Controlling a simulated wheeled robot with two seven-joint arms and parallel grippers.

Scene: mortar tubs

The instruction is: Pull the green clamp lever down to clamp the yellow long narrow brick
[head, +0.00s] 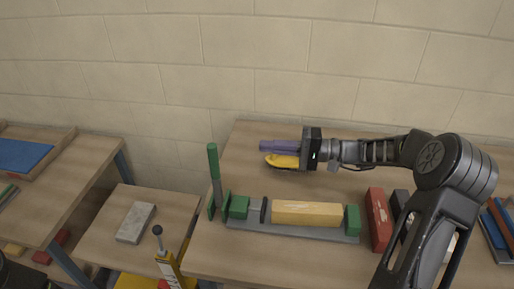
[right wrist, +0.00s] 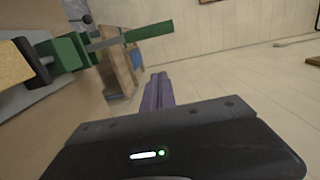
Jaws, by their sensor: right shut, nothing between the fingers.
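The green clamp lever (head: 213,162) stands upright at the left end of a grey clamp base (head: 285,233). It also shows in the right wrist view (right wrist: 148,32). The yellow long narrow brick (head: 306,213) lies on the base between a dark pad (head: 264,210) and a green end block (head: 352,219). I cannot tell whether the pad touches it. The brick's end shows in the right wrist view (right wrist: 14,64). My right gripper (head: 270,146), with purple fingers, is shut and empty, behind the brick and right of the lever, apart from both. My left gripper is not in view.
A yellow object (head: 282,161) shows just below the right fingers. A red brick (head: 379,219) stands right of the clamp. A grey brick (head: 136,222) lies on a lower table at left, near a yellow tool with a ball-topped stick (head: 167,262). Wall behind.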

